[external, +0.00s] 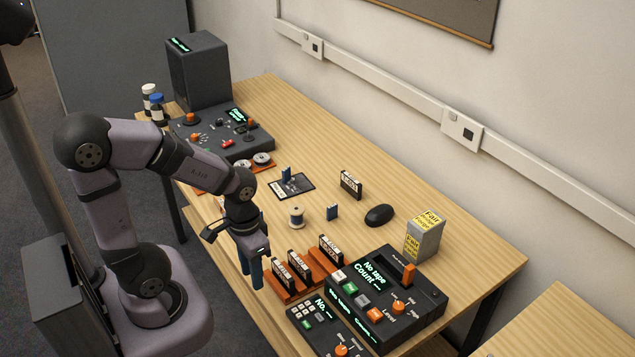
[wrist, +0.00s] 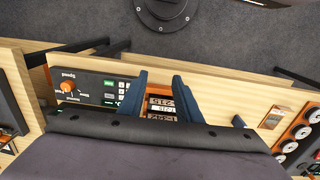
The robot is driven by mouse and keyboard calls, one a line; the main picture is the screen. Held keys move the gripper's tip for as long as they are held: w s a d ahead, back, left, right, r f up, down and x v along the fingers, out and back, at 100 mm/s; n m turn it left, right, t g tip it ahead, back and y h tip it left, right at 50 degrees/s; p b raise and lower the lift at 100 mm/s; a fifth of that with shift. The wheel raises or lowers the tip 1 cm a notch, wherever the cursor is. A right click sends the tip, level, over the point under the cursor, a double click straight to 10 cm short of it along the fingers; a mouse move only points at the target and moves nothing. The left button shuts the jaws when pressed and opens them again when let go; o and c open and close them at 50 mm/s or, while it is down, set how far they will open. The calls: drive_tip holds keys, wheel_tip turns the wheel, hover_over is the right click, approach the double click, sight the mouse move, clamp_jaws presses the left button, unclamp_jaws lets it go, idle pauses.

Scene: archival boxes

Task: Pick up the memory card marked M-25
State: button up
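My gripper (external: 251,268) points down beside the orange rack at the table's front edge. In the wrist view its blue fingers stand apart with nothing held between them (wrist: 160,76), so it is open. Several black cards or cassettes with white labels stand in the orange rack (external: 310,282); one is a labelled piece (external: 331,250) at its right end. Labelled pieces (wrist: 160,103) also show beyond the fingers in the wrist view. Another labelled black piece (external: 350,185) stands alone on the table. I cannot read M-25 on any piece.
A black console (external: 378,300) with a lit screen and a keypad unit (external: 322,325) stand right of the rack. A thread spool (external: 296,217), a mouse (external: 380,215) and a grey box with yellow notes (external: 424,240) are nearby. A control panel (external: 215,135) stands farther back.

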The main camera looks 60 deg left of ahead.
wheel_tip(320, 180, up, 3)
drive_tip(key=t+y+b, duration=0.1)
drive_tip(key=t+b, duration=0.3)
drive_tip(key=t, duration=0.9)
hover_over(330, 207)
drive_tip(key=s, duration=0.6)
drive_tip(key=shift+n, duration=0.4)
wheel_tip(330, 207, down, 9)
drive_tip(key=shift+w+d+f, duration=0.1)
drive_tip(key=shift+d+f, duration=0.05)
drive_tip(key=shift+f, duration=0.6)
drive_tip(key=shift+p+x, duration=1)
drive_tip(key=shift+x, duration=2.6)
drive_tip(key=shift+w+r, duration=0.1)
drive_tip(key=shift+r, duration=0.05)
clamp_jaws()
